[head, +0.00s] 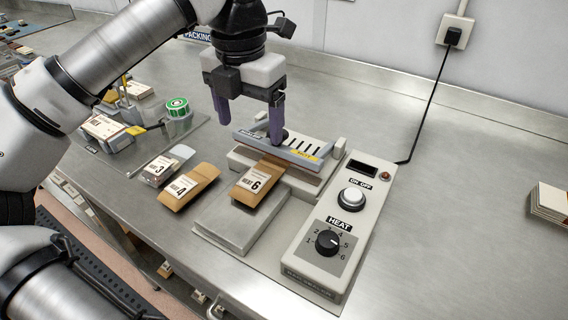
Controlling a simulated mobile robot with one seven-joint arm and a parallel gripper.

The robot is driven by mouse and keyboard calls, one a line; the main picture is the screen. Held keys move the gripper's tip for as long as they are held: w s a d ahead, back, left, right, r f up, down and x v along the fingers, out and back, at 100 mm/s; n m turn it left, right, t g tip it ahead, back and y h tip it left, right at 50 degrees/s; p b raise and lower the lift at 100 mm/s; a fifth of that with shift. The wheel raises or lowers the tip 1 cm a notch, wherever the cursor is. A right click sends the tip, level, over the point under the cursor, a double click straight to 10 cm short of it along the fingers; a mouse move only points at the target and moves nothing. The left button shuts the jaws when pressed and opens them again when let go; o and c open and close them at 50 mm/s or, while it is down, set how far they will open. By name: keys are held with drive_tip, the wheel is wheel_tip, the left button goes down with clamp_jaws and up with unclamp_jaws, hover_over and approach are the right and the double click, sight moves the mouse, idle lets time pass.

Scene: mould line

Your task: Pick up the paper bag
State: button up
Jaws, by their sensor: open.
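A brown paper bag (257,184) labelled "HEAT 6" lies on the flat platform of the heat sealer, its far end under the sealer's raised bar. A second brown paper bag (189,187) labelled "HEAT 4" lies on the bench to its left. A smaller pack (161,170) labelled "HEAT 3" lies left of that. My gripper (250,126) points down with its two purple fingers apart and nothing visible between them. It is over the sealer bar (272,143), behind the "HEAT 6" bag. The right finger overlaps the bar in view; contact cannot be told.
The heat sealer's control box (335,232), with a white button and heat dial, stands right of the bags. Its black cable runs to a wall socket (455,35). The bench right of the box is mostly clear.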

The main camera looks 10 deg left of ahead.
hover_over(252, 182)
wheel_tip(252, 182, down, 7)
drive_tip(key=shift+a+f+p, duration=0.1)
drive_tip(key=shift+a+p, duration=0.05)
drive_tip(key=shift+p, duration=0.2)
drive_tip(key=shift+f+p, duration=0.85)
drive_tip(key=shift+f, duration=2.25)
drive_tip(key=c, duration=1.2)
drive_tip(key=shift+o, duration=0.2)
drive_tip(key=shift+d+r, duration=0.15)
drive_tip(key=shift+d, duration=0.05)
